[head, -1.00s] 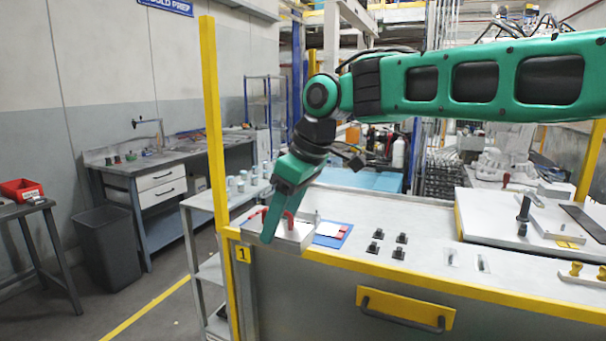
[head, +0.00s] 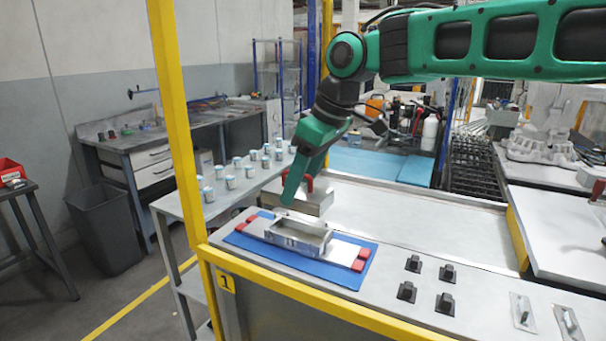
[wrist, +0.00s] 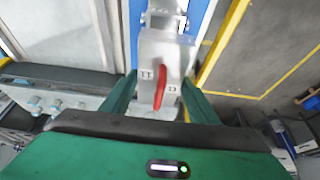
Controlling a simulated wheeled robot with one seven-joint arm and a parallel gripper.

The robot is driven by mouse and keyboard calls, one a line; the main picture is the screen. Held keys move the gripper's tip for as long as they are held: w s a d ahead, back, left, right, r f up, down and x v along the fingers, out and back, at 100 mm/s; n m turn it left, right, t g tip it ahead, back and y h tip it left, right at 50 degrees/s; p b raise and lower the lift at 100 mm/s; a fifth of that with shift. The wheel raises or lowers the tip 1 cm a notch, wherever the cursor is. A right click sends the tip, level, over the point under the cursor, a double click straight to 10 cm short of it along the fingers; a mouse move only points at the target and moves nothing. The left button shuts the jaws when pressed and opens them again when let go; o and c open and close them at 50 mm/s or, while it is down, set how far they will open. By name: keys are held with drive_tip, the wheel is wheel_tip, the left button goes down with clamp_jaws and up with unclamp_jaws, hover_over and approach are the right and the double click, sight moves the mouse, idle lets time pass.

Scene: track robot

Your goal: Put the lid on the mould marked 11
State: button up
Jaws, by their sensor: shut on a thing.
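My gripper (head: 297,188) is shut on the red handle (head: 310,183) of a grey metal lid (head: 316,204). The lid is held in the air and appears just behind and above the mould in the head view. The mould (head: 318,248) is an open grey rectangular box with small dark marks on its front, too blurred to read surely.
The mould sits on a pale plate with red blocks (head: 358,265) at its ends, on a blue mat (head: 290,273). Several black fixtures (head: 407,291) stand to the right on the bench. A yellow post (head: 175,110) rises at left. Cups (head: 231,182) stand on a side shelf.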

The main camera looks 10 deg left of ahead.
drive_tip(key=shift+w+d+f, duration=0.1)
drive_tip(key=shift+w+f, duration=0.05)
drive_tip(key=shift+w, duration=0.15)
drive_tip(key=shift+f, duration=2.2)
drive_tip(key=shift+s+f, duration=0.1)
drive_tip(key=shift+s, duration=0.1)
drive_tip(key=shift+f, duration=0.9)
idle(0.3)
drive_tip(key=o, duration=1.4)
